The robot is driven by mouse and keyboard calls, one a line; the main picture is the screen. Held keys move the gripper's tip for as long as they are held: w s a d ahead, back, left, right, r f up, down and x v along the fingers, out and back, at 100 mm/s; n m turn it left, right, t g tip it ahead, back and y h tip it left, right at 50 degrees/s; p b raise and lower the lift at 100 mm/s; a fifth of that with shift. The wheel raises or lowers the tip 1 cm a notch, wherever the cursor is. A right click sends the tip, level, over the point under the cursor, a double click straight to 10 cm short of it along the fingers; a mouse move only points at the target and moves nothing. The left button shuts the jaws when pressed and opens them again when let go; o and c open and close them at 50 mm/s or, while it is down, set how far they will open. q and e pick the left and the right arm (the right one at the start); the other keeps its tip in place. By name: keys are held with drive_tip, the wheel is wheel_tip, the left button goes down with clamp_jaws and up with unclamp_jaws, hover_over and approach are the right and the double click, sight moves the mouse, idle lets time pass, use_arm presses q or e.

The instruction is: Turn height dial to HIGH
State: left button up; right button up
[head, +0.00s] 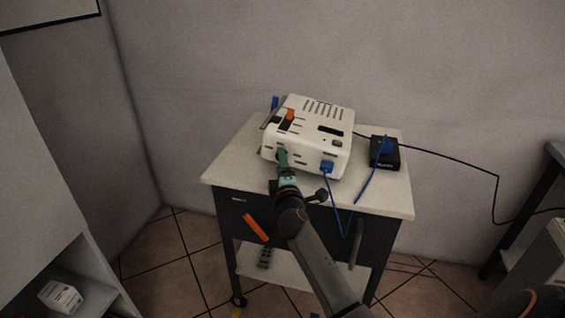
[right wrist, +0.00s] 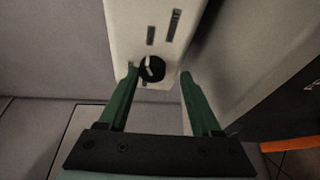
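A white box-shaped device (head: 312,118) sits on top of a small cart. In the right wrist view, its pale face (right wrist: 150,20) carries a dark round dial (right wrist: 158,74) with a light pointer bar set at a slant. No HIGH label is readable. My right gripper (head: 283,157) is at the device's front left side; its green fingers (right wrist: 160,76) are open with the dial between their tips. The left finger is close to the dial's edge and a gap shows on the right; contact cannot be told. The dial is hidden in the head view. My left gripper is not in view.
The cart's light top (head: 385,198) has a black box (head: 384,153) on the right, with a blue plug and cable. A black cable (head: 440,158) runs right along the wall.

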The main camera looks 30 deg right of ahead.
drive_tip(key=shift+o, duration=0.5)
drive_tip(key=shift+f, duration=0.1)
drive_tip(key=shift+d, duration=0.1)
drive_tip(key=shift+s+r, duration=0.1)
drive_tip(key=shift+r, duration=0.1)
drive_tip(key=v, duration=1.2)
drive_tip(key=shift+p, duration=0.45)
drive_tip(key=shift+s+f, duration=0.1)
drive_tip(key=shift+s, duration=0.05)
